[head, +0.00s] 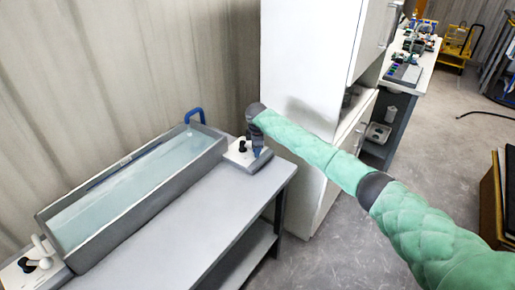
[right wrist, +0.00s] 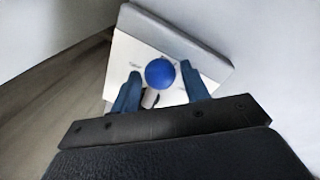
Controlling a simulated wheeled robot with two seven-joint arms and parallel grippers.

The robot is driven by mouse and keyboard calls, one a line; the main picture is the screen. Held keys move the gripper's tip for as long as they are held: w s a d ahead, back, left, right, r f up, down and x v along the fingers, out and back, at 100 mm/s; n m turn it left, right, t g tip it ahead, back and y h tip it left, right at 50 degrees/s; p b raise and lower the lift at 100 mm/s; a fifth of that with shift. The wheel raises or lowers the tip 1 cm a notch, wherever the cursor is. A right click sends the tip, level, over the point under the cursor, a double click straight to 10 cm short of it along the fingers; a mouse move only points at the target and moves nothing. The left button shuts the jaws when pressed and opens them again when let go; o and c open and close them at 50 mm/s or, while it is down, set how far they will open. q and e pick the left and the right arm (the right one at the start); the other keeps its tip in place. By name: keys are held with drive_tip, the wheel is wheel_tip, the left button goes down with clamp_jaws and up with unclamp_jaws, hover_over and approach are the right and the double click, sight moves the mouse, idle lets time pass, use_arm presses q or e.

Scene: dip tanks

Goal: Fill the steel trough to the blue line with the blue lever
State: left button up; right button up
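The grey steel trough (head: 150,213) stands on the bench along the wall and holds pale blue water (head: 140,185). A dark line shows along part of its far inner wall; I cannot tell the water's exact height against it. A blue spout (head: 194,115) bends over the far end. My right gripper (head: 258,148) is at the white lever base (head: 238,155) beside that end. In the right wrist view, the blue lever's round knob (right wrist: 160,73) lies between my open blue fingers (right wrist: 160,92), with small gaps at both sides. My left gripper is out of view.
A second white base (head: 30,272) with a white-handled lever stands at the trough's near end. The grey bench top (head: 205,215) is clear in front of the trough. A tall white cabinet (head: 305,65) stands close behind my right gripper. Open floor lies to the right.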

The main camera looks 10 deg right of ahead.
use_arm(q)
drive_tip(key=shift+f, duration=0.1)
use_arm(e)
drive_tip(key=shift+o, duration=0.5)
drive_tip(key=shift+r, duration=0.2)
drive_tip(key=r+b, duration=0.1)
drive_tip(key=r, duration=0.1)
drive_tip(key=s+r+b, duration=0.1)
drive_tip(key=r, duration=0.2)
drive_tip(key=shift+s+r, duration=0.1)
drive_tip(key=shift+r, duration=0.25)
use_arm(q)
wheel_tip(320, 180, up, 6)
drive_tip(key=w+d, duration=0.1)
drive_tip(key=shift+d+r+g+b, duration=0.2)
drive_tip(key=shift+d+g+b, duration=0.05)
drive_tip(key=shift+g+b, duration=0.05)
use_arm(e)
drive_tip(key=shift+s+r, duration=0.15)
drive_tip(key=shift+r, duration=0.6)
drive_tip(key=shift+f, duration=0.1)
